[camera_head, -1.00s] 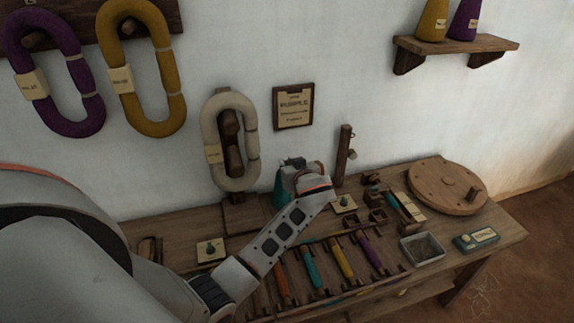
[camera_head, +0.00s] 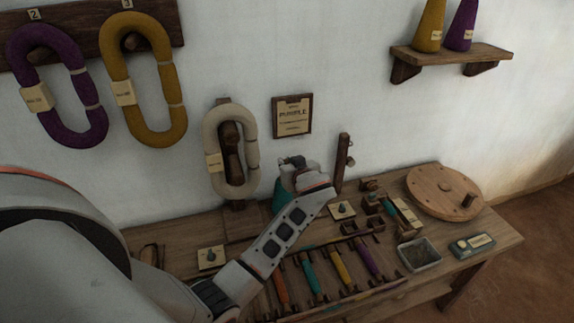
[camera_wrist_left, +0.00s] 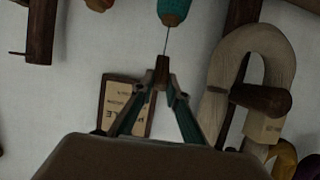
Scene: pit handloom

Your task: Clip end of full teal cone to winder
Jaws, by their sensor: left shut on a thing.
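The teal cone (camera_head: 279,197) stands on the bench near the wall, mostly hidden behind my left wrist in the head view. Its tip (camera_wrist_left: 173,10) shows at the top of the left wrist view. My left gripper (camera_wrist_left: 161,76) is shut on the thread end (camera_wrist_left: 166,43); the thread runs taut from the fingertips to the cone. In the head view the left gripper (camera_head: 293,162) is above the cone, its fingers hard to make out. A round wooden wheel with a handle (camera_head: 443,190) and an upright wooden post (camera_head: 342,160) stand to the right, apart from the gripper. Which is the winder is unclear.
A cream skein (camera_head: 211,140) hangs on the wall left of the gripper, and a framed sign (camera_head: 291,116) behind it. A rack of coloured bobbins (camera_head: 340,264), a grey tray (camera_head: 419,254) and small wooden blocks occupy the bench.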

